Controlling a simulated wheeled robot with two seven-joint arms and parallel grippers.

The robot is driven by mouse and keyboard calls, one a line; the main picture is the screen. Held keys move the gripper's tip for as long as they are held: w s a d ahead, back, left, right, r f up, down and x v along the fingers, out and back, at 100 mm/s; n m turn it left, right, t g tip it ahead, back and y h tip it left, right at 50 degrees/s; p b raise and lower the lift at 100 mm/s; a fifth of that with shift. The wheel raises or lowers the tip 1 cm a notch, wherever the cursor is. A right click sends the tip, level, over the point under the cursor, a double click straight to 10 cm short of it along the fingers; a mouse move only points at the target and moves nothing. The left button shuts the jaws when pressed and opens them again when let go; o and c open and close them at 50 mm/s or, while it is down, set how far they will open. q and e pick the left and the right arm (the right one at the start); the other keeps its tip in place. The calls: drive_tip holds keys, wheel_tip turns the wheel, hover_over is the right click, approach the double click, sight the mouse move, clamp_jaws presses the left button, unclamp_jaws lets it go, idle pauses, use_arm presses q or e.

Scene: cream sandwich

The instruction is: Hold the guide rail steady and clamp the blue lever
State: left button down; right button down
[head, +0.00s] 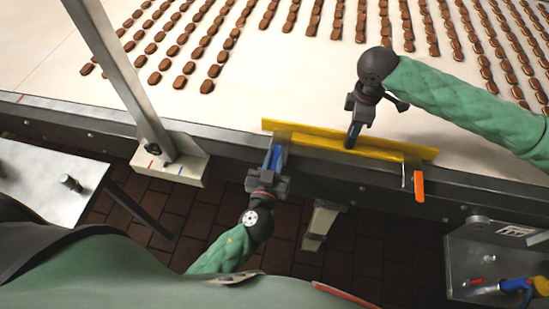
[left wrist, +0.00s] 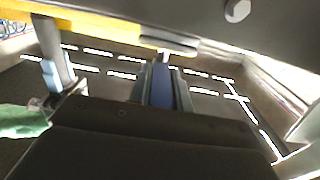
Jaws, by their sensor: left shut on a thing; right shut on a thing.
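The yellow guide rail (head: 310,144) lies along the near edge of the cream conveyor belt; its yellow also shows at the top left of the left wrist view (left wrist: 90,25). My right gripper (head: 351,138) is shut on the rail right of its middle, reaching down from above. The blue lever (head: 275,158) hangs at the rail's left clamp. My left gripper (head: 268,168) is shut on this lever from below. In the left wrist view the blue lever (left wrist: 162,88) stands between the fingers, which partly hide it.
An orange lever (head: 418,186) hangs at the rail's right clamp. Rows of brown biscuits (head: 190,68) lie on the belt (head: 270,80). A slanted metal post (head: 120,70) stands left. A metal box with a blue-and-yellow tool (head: 515,285) is lower right. Brick floor shows below.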

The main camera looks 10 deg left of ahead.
use_arm(q)
drive_tip(key=shift+a+m+h, duration=0.15)
drive_tip(key=shift+m+h, duration=0.15)
drive_tip(key=shift+h, duration=0.2)
drive_tip(key=shift+a+m+g+h, duration=0.2)
drive_tip(key=shift+m+h, duration=0.4)
drive_tip(key=shift+h, duration=0.25)
drive_tip(key=shift+a+m+g+h, duration=0.1)
drive_tip(key=shift+a+m+h, duration=0.1)
drive_tip(key=shift+m+h, duration=0.55)
drive_tip(key=shift+w+a+m+g+h, duration=0.35)
drive_tip(key=shift+m+g+h, duration=1)
drive_tip(key=shift+h, duration=0.5)
drive_tip(key=shift+w+a+m+g+h, duration=0.35)
drive_tip(key=shift+m+g+h, duration=1)
drive_tip(key=shift+h, duration=0.45)
drive_tip(key=shift+w+a+m+g+h, duration=0.25)
drive_tip(key=shift+a+m+g+h, duration=0.15)
drive_tip(key=shift+m+g+h, duration=1.2)
drive_tip(key=shift+h, duration=0.55)
drive_tip(key=c, duration=1.3)
unclamp_jaws()
drive_tip(key=shift+a, duration=0.15)
drive_tip(key=shift+r, duration=0.1)
